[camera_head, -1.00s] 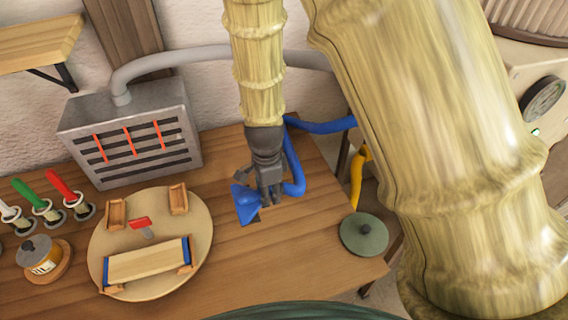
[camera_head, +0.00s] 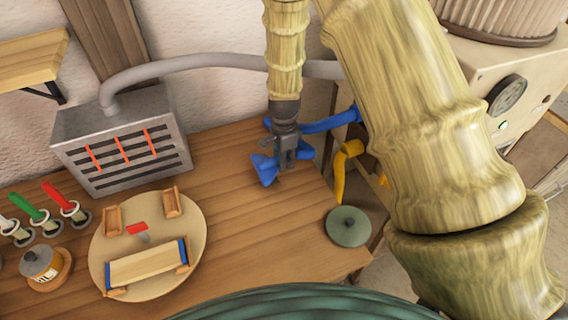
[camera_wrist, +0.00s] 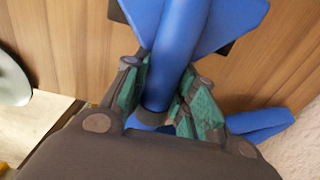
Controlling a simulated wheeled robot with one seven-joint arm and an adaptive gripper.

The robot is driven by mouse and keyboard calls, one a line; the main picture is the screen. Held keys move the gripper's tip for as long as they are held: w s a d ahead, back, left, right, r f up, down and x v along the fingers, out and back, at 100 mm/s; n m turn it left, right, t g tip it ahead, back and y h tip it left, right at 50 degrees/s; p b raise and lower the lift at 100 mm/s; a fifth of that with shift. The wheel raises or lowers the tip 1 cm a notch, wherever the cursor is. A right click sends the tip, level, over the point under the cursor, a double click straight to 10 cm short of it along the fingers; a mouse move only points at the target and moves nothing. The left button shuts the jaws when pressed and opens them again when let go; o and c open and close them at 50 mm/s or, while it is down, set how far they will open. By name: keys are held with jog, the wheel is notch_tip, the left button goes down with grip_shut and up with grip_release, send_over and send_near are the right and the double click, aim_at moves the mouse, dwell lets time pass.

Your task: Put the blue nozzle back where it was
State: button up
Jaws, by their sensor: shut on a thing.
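The blue nozzle (camera_head: 265,170) has a flared, fan-shaped mouth, and its blue hose (camera_head: 330,125) runs off to the right behind my arm. My gripper (camera_head: 286,158) is shut on the nozzle near the back right part of the wooden table. In the wrist view the nozzle (camera_wrist: 178,45) passes between the green-padded fingers of my gripper (camera_wrist: 162,88), with the flared mouth beyond them. Dark corners show behind the mouth; I cannot tell what they belong to. Whether the nozzle touches the table is unclear.
A grey slotted box (camera_head: 125,140) with orange strips stands at the back left. A round wooden board (camera_head: 195,225) with small blocks lies in front of it. A dark green lid (camera_head: 348,227) sits at the right table corner. A yellow hose (camera_head: 343,170) hangs beyond the right edge.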

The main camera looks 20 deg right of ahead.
aim_at(284, 172)
jog(key=shift+s+f+p, duration=0.1)
jog(key=shift+f+p, duration=0.3)
jog(key=shift+f, duration=0.05)
jog(key=shift+f+p, duration=0.5)
jog(key=shift+f, duration=0.7)
jog(key=shift+f, duration=0.1)
jog(key=o, duration=1)
jog(key=shift+c, duration=0.2)
jog(key=shift+r+b, duration=2.2)
jog(key=shift+r, duration=3.9)
